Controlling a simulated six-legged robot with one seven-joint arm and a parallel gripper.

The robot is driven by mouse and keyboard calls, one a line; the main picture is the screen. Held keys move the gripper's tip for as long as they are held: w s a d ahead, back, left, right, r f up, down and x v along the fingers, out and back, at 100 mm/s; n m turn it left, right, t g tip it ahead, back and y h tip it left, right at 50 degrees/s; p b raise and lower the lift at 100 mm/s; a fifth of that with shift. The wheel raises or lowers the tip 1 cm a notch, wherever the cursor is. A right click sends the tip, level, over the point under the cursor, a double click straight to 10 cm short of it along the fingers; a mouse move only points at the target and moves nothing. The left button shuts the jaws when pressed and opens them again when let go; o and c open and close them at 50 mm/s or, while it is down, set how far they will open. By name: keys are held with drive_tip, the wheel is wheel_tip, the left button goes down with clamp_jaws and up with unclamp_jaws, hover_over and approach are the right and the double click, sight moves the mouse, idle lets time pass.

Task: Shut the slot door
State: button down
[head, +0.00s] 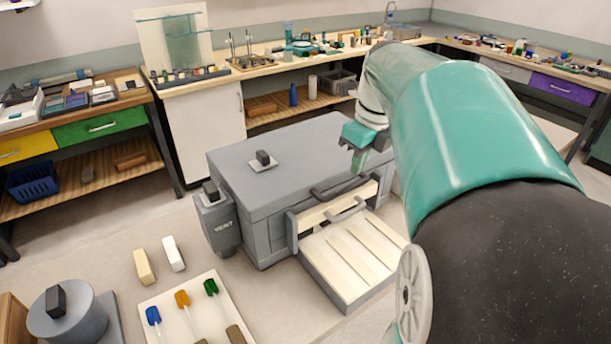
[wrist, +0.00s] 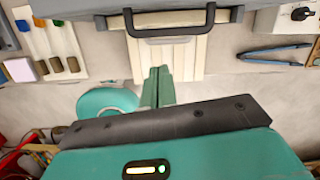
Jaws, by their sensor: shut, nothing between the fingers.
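The grey box kiln (head: 290,165) stands on the table, with a slot front at its lower right side. A cream strip (head: 318,212), which looks like the slot door's face, spans the front. A dark bar handle (head: 347,186) is on the upper front edge, and a second bar handle (head: 347,211) sits lower. In the wrist view one black handle (wrist: 170,33) shows near the top. My gripper (head: 358,160) is above the front edge, apart from the handles. In the wrist view my gripper (wrist: 157,72) is shut and empty, below the handle.
A grooved cream shelf (head: 345,260) juts out below the slot. A vent box (head: 215,220) is on the kiln's left side. Blue-handled pliers (wrist: 275,54) lie right in the wrist view.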

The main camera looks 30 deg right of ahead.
drive_tip(key=m, duration=0.2)
approach(350, 214)
drive_tip(key=f, duration=0.2)
drive_tip(key=w+f, duration=0.1)
drive_tip(key=f, duration=0.3)
drive_tip(key=shift+w+f, duration=0.15)
drive_tip(key=shift+w, duration=0.2)
wheel_tip(350, 214, down, 4)
drive_tip(key=shift+w+f, duration=0.1)
drive_tip(key=shift+f, duration=0.05)
drive_tip(key=shift+a+f, duration=0.1)
drive_tip(key=shift+f, duration=0.2)
